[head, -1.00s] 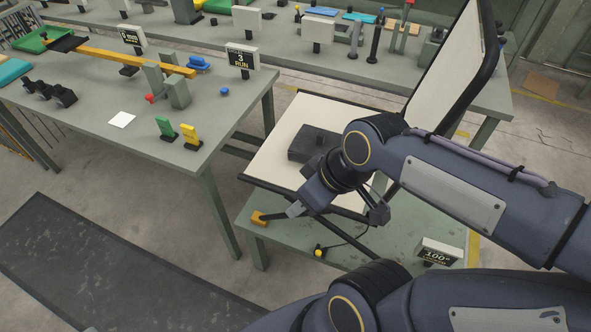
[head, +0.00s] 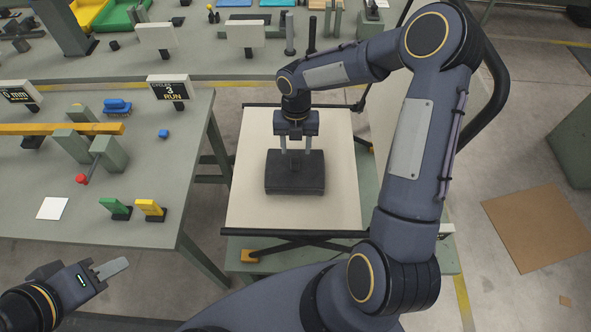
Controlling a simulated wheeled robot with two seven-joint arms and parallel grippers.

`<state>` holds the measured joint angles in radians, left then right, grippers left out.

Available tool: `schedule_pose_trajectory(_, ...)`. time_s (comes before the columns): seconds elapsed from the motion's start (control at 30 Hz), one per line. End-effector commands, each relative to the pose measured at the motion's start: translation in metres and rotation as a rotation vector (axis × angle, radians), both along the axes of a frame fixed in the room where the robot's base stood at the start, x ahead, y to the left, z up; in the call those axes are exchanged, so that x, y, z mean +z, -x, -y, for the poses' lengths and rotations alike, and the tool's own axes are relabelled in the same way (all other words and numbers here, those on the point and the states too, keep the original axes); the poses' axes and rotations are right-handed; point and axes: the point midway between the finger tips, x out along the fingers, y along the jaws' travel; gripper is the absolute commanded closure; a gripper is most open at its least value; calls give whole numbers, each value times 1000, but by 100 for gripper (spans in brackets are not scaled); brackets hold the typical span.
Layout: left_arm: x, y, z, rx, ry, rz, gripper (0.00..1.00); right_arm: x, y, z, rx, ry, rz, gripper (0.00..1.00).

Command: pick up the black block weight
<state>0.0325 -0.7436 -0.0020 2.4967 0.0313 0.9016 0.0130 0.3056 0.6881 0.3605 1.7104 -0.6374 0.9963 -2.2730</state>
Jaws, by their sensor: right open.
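The black block weight (head: 295,184) lies on the cream seat panel of the lounger (head: 335,205). My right gripper (head: 296,156) points down over the block, its two pale fingers apart. The fingertips reach the block's raised middle part, one on each side in this view. I cannot tell whether they touch it. My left gripper (head: 122,266) is at the lower left, away from the block. Only one of its fingers shows clearly, so its opening is unclear.
A green workbench (head: 165,215) with blocks, a yellow bar and small signs stands left of the lounger. Another bench (head: 210,65) runs behind. The lounger's raised back panel (head: 385,140) stands to the right, partly behind my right arm. A cardboard sheet (head: 538,225) lies on the floor.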

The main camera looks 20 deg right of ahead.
Motion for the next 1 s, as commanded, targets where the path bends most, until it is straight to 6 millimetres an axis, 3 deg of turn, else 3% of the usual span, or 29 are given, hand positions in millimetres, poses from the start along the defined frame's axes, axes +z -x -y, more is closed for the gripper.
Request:
schedule_pose_trajectory(0.4, 13, 0, 0, 0, 0, 0, 64, -51, 12, -7, -3, 0, -2, 53)
schedule_pose_trajectory(0.67, 12, 0, 0, 0, 0, 0, 64, -55, 12, -7, -4, 0, -1, 53)
schedule_pose_trajectory(1.0, 12, 0, 0, 0, 0, 0, 64, -54, 12, -7, -4, 0, -1, 96)
